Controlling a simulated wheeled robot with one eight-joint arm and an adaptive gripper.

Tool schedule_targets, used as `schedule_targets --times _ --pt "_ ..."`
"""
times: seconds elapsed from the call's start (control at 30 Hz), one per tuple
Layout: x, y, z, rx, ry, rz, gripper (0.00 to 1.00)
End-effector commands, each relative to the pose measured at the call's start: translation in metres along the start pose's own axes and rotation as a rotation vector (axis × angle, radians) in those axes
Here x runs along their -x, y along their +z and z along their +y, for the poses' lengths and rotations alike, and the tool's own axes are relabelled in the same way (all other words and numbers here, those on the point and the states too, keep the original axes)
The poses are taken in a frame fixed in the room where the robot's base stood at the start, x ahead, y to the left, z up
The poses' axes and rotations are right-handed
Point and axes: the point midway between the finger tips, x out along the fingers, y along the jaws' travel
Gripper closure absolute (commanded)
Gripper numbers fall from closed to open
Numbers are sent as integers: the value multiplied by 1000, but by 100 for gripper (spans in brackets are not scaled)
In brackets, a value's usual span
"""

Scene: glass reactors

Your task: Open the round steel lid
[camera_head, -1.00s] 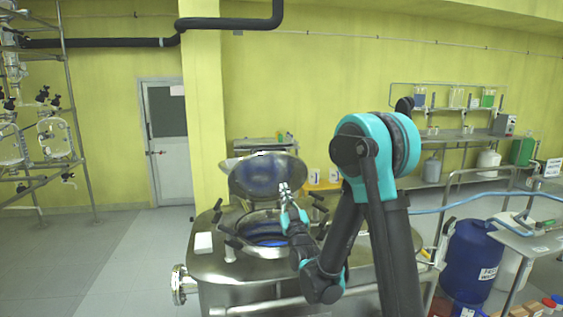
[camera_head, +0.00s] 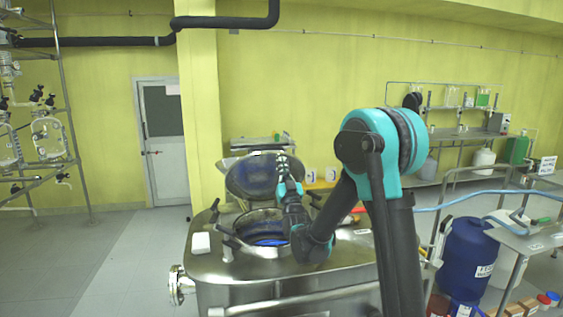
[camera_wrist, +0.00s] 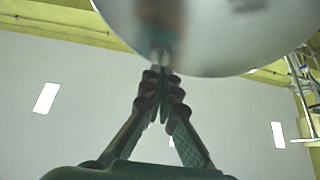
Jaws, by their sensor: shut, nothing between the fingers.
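The round steel lid (camera_head: 248,174) stands raised and tilted back behind the round opening (camera_head: 262,228) of the steel vessel, with its shiny underside facing me. The opening is uncovered and blue shows inside. My gripper (camera_head: 283,160) is in front of the right part of the lid, with the arm reaching over the vessel top. In the wrist view, my gripper (camera_wrist: 162,73) is shut and empty, its fingertips at the lower edge of the lid (camera_wrist: 228,38). I cannot tell whether they touch it. The arm hides part of the lid and opening.
Black-handled clamps (camera_head: 223,236) stand around the opening. A white block (camera_head: 201,243) lies on the vessel top (camera_head: 335,262). A blue drum (camera_head: 467,258) and a cart are at the right. The floor (camera_head: 115,265) at the left is clear.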

Motion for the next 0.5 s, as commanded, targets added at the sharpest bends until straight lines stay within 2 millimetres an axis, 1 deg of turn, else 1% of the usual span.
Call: schedule_targets --times 0.1,0.2,0.5 --pt "-12 0 0 0 0 0 100" --pt "-18 0 0 -1 0 0 100" --pt "-20 0 0 0 0 0 100"
